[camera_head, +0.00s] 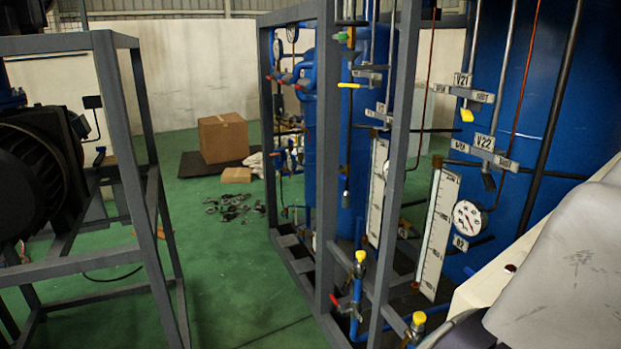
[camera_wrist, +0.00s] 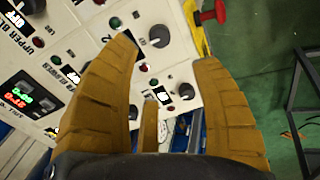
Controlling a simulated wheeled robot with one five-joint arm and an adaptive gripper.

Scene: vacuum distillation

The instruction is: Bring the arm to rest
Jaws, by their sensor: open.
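My gripper (camera_wrist: 172,100) shows in the wrist view with its brown ribbed fingers spread wide apart. It is open and nothing is between the fingers. Behind the fingers is a pale control panel (camera_wrist: 75,30) with black rotary knobs (camera_wrist: 159,36), coloured buttons and lit displays (camera_wrist: 22,95). I cannot tell how far the fingers are from the panel. A grey-white arm part of mine (camera_head: 570,265) fills the lower right of the head view. My gripper is not visible in the head view.
A blue tank rig in a grey frame (camera_head: 325,150) carries valves, a pressure gauge (camera_head: 469,217) and white scales (camera_head: 438,235). A grey frame with a dark motor (camera_head: 35,165) stands left. A cardboard box (camera_head: 223,138) and loose parts lie behind. Green floor (camera_head: 225,290) between the frames is clear.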

